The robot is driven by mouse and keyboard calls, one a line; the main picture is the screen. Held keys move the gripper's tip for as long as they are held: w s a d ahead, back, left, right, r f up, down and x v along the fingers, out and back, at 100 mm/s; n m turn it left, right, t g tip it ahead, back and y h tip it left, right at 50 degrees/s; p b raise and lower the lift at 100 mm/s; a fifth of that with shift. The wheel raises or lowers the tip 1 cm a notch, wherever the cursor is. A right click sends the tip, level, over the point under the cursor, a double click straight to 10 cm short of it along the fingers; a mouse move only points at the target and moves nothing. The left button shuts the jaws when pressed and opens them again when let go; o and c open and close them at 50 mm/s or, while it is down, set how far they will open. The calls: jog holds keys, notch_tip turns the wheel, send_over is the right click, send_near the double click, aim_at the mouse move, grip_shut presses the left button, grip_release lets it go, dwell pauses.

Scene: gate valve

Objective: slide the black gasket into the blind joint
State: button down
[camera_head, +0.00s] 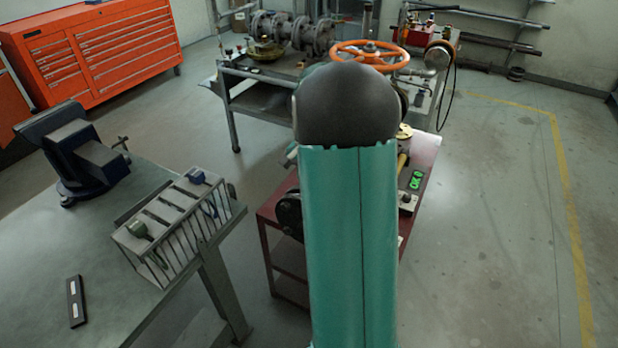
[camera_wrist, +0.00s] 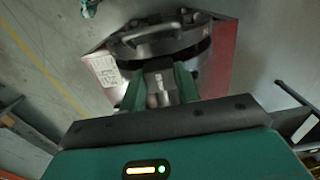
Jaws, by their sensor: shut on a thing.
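In the wrist view the joint's round steel flange (camera_wrist: 160,38) lies ahead of my gripper, with a curved bar across its face. A dark, curved edge shows below and right of the flange; I cannot tell whether it is the black gasket or part of the joint. My gripper (camera_wrist: 159,86) has its two green fingers shut on a small grey piece (camera_wrist: 160,94), close to the flange. Whether this piece belongs to the gasket is unclear. In the head view my arm hides the gripper and most of the joint's area.
The workbench (camera_head: 60,215) at left carries a vise (camera_head: 75,150) and a slotted rack (camera_head: 180,225). An orange handwheel (camera_head: 370,54) stands farther back. The floor at right is clear.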

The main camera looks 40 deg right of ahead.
jog(key=shift+f, duration=1)
jog(key=c, duration=0.9)
grip_release()
jog(key=shift+c, duration=0.2)
notch_tip(320, 180, up, 14)
